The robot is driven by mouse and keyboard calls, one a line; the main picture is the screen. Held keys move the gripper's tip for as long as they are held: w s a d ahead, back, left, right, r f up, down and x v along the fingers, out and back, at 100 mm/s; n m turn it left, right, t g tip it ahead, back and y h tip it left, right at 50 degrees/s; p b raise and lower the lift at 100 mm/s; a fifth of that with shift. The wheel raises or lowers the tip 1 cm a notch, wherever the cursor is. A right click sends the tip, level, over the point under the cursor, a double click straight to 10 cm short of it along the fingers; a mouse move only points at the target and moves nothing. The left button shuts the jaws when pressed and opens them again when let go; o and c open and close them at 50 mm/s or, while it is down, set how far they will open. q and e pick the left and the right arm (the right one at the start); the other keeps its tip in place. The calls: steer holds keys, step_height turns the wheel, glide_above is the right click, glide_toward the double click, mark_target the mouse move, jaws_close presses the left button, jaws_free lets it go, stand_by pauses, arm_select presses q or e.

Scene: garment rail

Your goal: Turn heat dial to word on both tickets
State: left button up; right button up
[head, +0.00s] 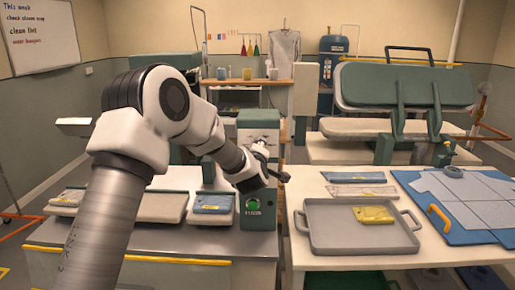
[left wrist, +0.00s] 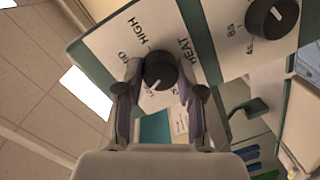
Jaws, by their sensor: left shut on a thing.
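The green control box (head: 259,190) stands at the middle, with a lit green button low on its front. My left gripper (head: 262,155) is at its upper face. In the left wrist view my left gripper (left wrist: 160,88) is shut around the black heat dial (left wrist: 160,70). HIGH and HEAT are readable; another word is part hidden. My right gripper is not in view.
A second dial (left wrist: 272,17) sits beside the heat dial. A grey tray (head: 345,236) and blue board (head: 465,225) lie on the right table. A large green press (head: 405,88) stands behind. A dark lever knob (head: 284,177) projects right of the box.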

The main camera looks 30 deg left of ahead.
arm_select(q)
steer(key=shift+d+m+g+y+p, duration=0.1)
steer(key=shift+m+g+y+p, duration=0.2)
steer(key=shift+m+p, duration=1.5)
steer(key=shift+m+g+y+p, duration=0.1)
steer(key=shift+m+y+p, duration=0.3)
steer(key=shift+m, duration=2.8)
steer(key=o, duration=1.1)
steer(key=shift+w, duration=0.1)
steer(key=shift+o, duration=0.2)
steer(key=v, duration=1.2)
steer(key=shift+f, duration=0.15)
